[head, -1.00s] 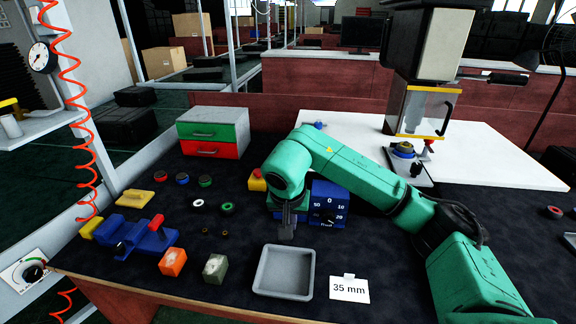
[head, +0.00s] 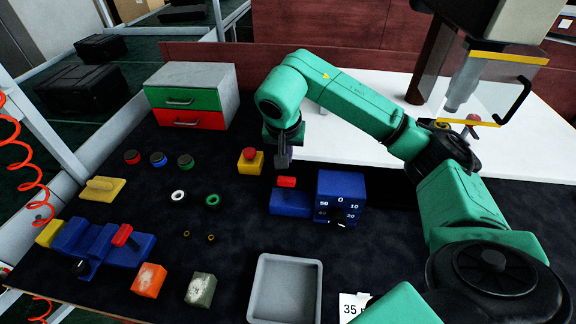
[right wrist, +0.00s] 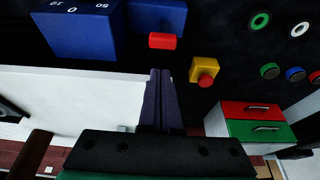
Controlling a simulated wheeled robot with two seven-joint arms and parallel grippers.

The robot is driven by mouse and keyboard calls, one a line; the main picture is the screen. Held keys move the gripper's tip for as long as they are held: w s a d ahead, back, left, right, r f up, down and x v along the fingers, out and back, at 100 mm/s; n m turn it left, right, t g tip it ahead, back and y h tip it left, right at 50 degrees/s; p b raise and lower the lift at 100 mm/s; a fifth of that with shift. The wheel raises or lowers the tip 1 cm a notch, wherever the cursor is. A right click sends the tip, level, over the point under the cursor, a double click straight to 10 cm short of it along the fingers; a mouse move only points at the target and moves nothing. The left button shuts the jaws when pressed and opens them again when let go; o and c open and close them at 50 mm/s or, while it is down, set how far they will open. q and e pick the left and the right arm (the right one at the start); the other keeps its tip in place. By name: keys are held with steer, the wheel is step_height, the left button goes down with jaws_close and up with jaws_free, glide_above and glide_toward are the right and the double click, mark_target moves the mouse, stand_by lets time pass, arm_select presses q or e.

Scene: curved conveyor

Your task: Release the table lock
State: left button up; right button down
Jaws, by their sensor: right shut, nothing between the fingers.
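A blue box with a white-numbered dial (head: 340,197) stands mid-table. To its left is a lower blue block (head: 290,203) with a red piece (head: 286,182) on top. In the right wrist view the red piece (right wrist: 163,41) sits near the fingertips. My right gripper (head: 283,163) is shut and empty, fingers pointing down, just beyond the red piece and apart from it in the picture. The shut fingers also show in the right wrist view (right wrist: 160,74). A machine at the right has a red knob (head: 473,119), partly behind my arm. I cannot tell which part is the table lock.
A yellow box with a red button (head: 250,160) stands left of my right gripper. A grey tray (head: 258,292) is in front. A blue fixture (head: 90,247) and a drawer unit (head: 192,95) are at left. A white surface (head: 350,148) lies behind. Dark mat around the rings is mostly open.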

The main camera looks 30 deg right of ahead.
steer(key=p, duration=0.2)
glide_above(286, 188)
steer(key=w+d, duration=0.2)
step_height(286, 188, down, 9)
arm_select(q)
steer(key=shift+w+d+r, duration=0.15)
steer(key=shift+w+r, duration=0.3)
steer(key=shift+r, duration=0.1)
steer(key=shift+w+d+r, duration=0.15)
steer(key=shift+w+r, duration=0.25)
steer(key=shift+r, duration=0.15)
arm_select(e)
steer(key=shift+f, duration=0.4)
arm_select(q)
steer(key=shift+s, duration=0.1)
